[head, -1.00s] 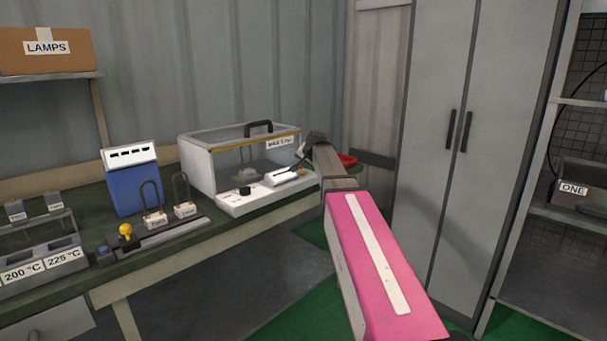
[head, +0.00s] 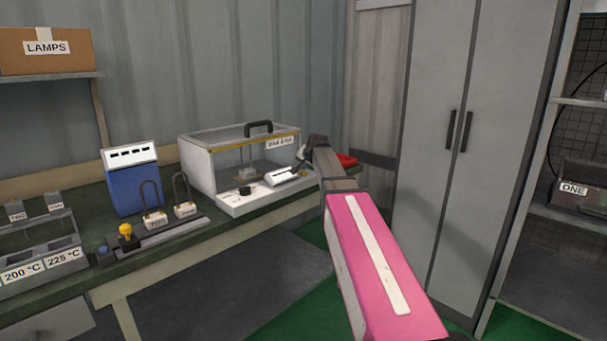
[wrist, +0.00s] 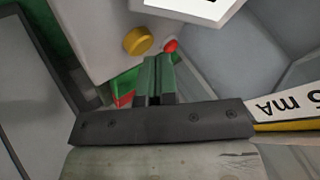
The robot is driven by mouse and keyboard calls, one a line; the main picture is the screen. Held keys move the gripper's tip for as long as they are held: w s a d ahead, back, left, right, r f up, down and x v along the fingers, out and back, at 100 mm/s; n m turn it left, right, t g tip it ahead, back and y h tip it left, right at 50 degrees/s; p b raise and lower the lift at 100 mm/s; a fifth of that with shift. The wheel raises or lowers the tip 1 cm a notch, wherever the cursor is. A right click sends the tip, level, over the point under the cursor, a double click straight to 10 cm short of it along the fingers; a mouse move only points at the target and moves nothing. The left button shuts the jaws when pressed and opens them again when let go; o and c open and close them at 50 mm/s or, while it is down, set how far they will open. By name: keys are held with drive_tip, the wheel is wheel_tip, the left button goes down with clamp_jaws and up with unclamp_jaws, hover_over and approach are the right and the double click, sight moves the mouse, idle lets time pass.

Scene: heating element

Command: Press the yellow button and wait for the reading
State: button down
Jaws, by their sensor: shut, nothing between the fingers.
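The yellow button (wrist: 137,40) shows in the wrist view, on a pale panel with a red button (wrist: 170,46) to its right. My gripper (wrist: 152,62) is shut and empty, its fingertips just below and between the two buttons in the picture. I cannot tell whether the tips touch the yellow button. In the head view, a white device with a clear chamber (head: 240,150) stands on the bench.
A green bench (head: 90,205) holds a blue box (head: 137,185), two labelled padlock-like blocks (head: 155,219) and a slider with a yellow knob (head: 125,231). A tall grey cabinet (head: 430,130) stands to the right. Part of a label ending in "mA" (wrist: 285,105) shows close to my gripper.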

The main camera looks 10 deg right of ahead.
drive_tip(key=shift+f, duration=0.4)
idle(0.4)
idle(0.4)
drive_tip(key=shift+r, duration=0.85)
drive_tip(key=shift+r, duration=2.45)
